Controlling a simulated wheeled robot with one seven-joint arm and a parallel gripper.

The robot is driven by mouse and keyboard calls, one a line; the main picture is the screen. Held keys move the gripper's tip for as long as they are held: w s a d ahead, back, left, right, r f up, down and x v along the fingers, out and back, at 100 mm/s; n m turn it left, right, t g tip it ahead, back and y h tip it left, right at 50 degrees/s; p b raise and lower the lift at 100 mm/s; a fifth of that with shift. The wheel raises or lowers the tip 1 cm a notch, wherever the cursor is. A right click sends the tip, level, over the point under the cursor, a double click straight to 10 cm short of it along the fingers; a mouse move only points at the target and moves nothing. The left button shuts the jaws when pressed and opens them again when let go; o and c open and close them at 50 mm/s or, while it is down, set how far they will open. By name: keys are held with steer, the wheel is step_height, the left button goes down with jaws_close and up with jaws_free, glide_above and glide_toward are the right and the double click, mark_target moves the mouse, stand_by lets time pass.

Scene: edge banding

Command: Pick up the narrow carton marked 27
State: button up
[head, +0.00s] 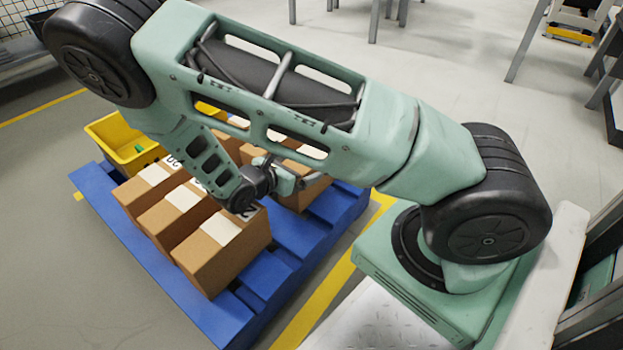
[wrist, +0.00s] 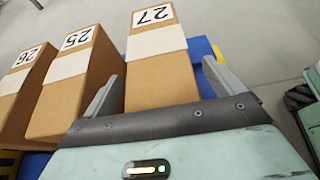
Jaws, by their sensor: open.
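The narrow carton marked 27 (wrist: 165,75) is brown with a white strip and a black number on white. It stands upright at the middle of the wrist view. My gripper (wrist: 160,72) is open. Its two fingers show to the left and right of the carton's near part, with the carton seen between them; whether they touch it, I cannot tell. In the head view, the nearest carton of the front row (head: 222,252) appears to be this one, its number mostly hidden by my arm. My gripper's fingers are hard to make out there.
Cartons marked 25 (wrist: 72,80) and 26 (wrist: 22,85) stand to the left of it. The cartons are on a blue pallet (head: 215,318), with a yellow bin (head: 118,135) behind. Another carton (head: 305,192) stands beyond my wrist. Open floor lies around the pallet.

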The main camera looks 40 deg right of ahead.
steer(key=shift+w+d+f, duration=0.1)
steer(key=shift+d+f, duration=0.05)
steer(key=shift+d, duration=0.3)
steer(key=c, duration=1.7)
steer(key=shift+c, duration=0.2)
